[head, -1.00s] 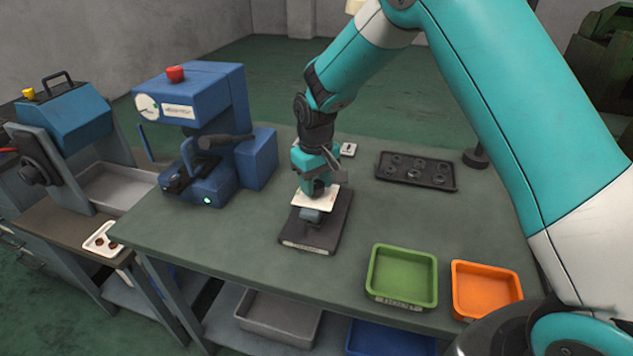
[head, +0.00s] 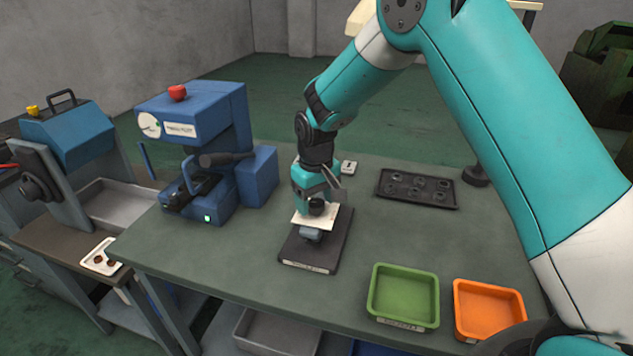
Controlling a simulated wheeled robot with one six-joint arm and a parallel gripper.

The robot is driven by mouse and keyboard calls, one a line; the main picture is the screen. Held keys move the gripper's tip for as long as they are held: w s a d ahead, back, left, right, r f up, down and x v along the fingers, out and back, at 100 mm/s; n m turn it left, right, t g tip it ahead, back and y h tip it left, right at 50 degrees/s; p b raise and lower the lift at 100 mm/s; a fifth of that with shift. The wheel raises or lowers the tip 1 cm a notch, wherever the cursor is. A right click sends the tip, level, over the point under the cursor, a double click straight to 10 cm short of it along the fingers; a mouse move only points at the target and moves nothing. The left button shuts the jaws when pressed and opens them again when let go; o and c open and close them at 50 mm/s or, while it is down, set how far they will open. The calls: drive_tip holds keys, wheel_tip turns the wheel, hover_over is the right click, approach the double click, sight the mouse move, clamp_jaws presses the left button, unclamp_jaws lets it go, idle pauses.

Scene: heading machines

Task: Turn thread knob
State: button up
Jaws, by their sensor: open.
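My gripper (head: 318,200) points down over a dark flat base (head: 308,258) on the green-topped bench. A small black round part shows at the fingers, in front of a white plate (head: 330,217). A small blue-grey block (head: 310,235) sits just below the plate, on the base. The gripper is open, but its fingertips are small and partly hidden, and I cannot tell whether they touch the black part. I cannot tell for certain which part is the thread knob.
A blue press (head: 205,130) with a red button stands left on the bench. A black tray (head: 417,188) with several dark rings lies back right. Green (head: 405,297) and orange (head: 488,310) bins stand front right. Another machine (head: 70,135) stands far left.

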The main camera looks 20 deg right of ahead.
sight(316, 203)
wheel_tip(316, 203, up, 17)
drive_tip(key=b, duration=0.2)
drive_tip(key=shift+b, duration=0.4)
drive_tip(key=shift+s+r, duration=0.1)
drive_tip(key=s+a+f+n+y, duration=0.1)
drive_tip(key=s+a+n+y, duration=0.1)
drive_tip(key=s, duration=1.3)
drive_tip(key=s+a+n+y, duration=0.1)
drive_tip(key=s+a+y, duration=0.1)
drive_tip(key=s, duration=1.3)
drive_tip(key=shift+s+a+f+n, duration=0.25)
drive_tip(key=shift+s+f+n, duration=0.1)
drive_tip(key=shift+n, duration=0.05)
